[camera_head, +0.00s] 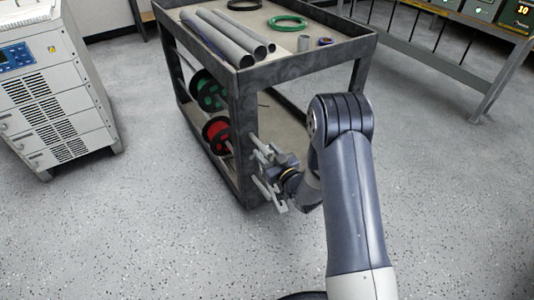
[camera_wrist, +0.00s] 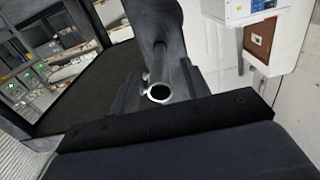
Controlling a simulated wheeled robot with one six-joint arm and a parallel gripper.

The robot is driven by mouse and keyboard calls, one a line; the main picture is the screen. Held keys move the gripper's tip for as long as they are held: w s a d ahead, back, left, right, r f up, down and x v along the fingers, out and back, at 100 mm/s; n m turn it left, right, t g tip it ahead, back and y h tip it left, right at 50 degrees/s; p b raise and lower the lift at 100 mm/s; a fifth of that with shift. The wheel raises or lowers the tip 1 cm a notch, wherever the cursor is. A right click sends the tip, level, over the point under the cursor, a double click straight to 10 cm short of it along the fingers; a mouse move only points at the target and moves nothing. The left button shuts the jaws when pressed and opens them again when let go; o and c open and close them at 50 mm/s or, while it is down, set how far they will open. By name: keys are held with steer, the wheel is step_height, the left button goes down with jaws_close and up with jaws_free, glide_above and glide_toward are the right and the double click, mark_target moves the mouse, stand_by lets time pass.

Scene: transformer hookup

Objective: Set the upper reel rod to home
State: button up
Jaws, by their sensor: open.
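The shelf cart (camera_head: 237,120) holds a green reel (camera_head: 208,92) above a red reel (camera_head: 216,134), both inside its left side. The rods through these reels are mostly hidden by the cart frame. My gripper (camera_head: 262,168) is at the cart's near corner post, low down and close to the red reel's height. Its two fingers are apart. In the wrist view, a grey hollow rod (camera_wrist: 158,92) with a bright ring at its end stands between the fingers, with no clear grip on it. I cannot tell which reel's rod this is.
Grey pipes (camera_head: 222,37), a green coil (camera_head: 288,22) and small parts lie on the cart top. A white cabinet (camera_head: 55,95) stands at left. A bench (camera_head: 450,45) with lit boxes is at back right. The speckled floor around the cart is clear.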

steer(key=shift+c, duration=0.2)
jaws_close()
stand_by(0.3)
